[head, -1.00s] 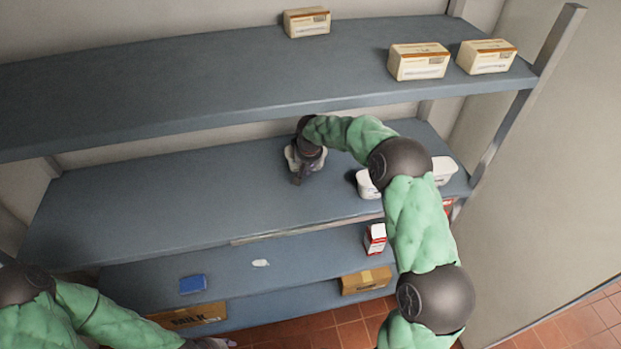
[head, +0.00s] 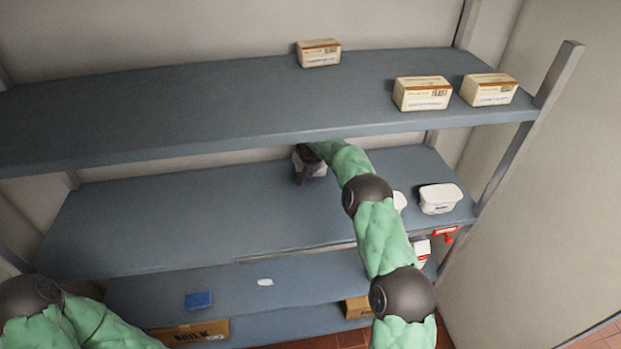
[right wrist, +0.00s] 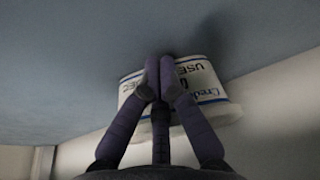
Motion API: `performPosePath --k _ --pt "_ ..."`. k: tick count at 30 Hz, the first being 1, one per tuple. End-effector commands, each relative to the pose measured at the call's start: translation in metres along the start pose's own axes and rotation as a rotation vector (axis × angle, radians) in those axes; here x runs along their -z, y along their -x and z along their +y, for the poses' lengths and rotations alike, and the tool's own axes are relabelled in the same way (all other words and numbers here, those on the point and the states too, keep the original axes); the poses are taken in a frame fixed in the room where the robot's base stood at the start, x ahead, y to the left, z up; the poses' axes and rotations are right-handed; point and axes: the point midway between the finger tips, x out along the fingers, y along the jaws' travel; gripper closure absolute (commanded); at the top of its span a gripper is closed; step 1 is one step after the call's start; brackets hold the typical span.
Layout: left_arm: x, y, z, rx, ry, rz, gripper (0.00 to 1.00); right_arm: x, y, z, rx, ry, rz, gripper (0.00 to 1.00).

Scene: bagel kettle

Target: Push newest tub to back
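A white tub (head: 318,166) stands near the back of the middle shelf (head: 190,215), partly hidden by my right gripper (head: 304,174). In the right wrist view the tub (right wrist: 203,88) shows a printed label with dark blue bands, and the picture is upside down. My right gripper's fingers (right wrist: 160,75) are together, with their tips in front of the label, seemingly against it. They are not around the tub. Two more white tubs are at the right end of this shelf: one in plain view (head: 440,198), one mostly hidden behind my right arm (head: 399,201). My left gripper is out of view.
The upper shelf (head: 200,115) overhangs the middle one and holds several cartons (head: 422,93). The left of the middle shelf is clear. A lower shelf holds a blue box (head: 198,300) and a red-and-white carton (head: 421,249). A metal post (head: 510,145) stands at right.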

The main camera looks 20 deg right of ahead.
Motion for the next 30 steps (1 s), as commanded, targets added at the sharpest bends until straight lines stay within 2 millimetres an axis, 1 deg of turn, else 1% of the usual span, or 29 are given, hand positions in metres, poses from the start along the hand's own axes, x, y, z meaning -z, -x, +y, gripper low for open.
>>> performPosePath --k 5,18,23,30 --pt "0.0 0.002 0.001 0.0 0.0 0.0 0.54 0.006 -0.002 0.0 0.001 -0.001 0.001 1.0" --pt "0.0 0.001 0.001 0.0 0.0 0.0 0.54 0.005 -0.002 0.0 0.0 0.0 0.0 1.0" --pt "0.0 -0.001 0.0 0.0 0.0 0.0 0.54 -0.002 0.0 0.0 -0.001 0.001 -0.001 1.0" --pt "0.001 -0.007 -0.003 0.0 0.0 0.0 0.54 -0.021 0.006 0.001 -0.001 0.0 0.001 1.0"
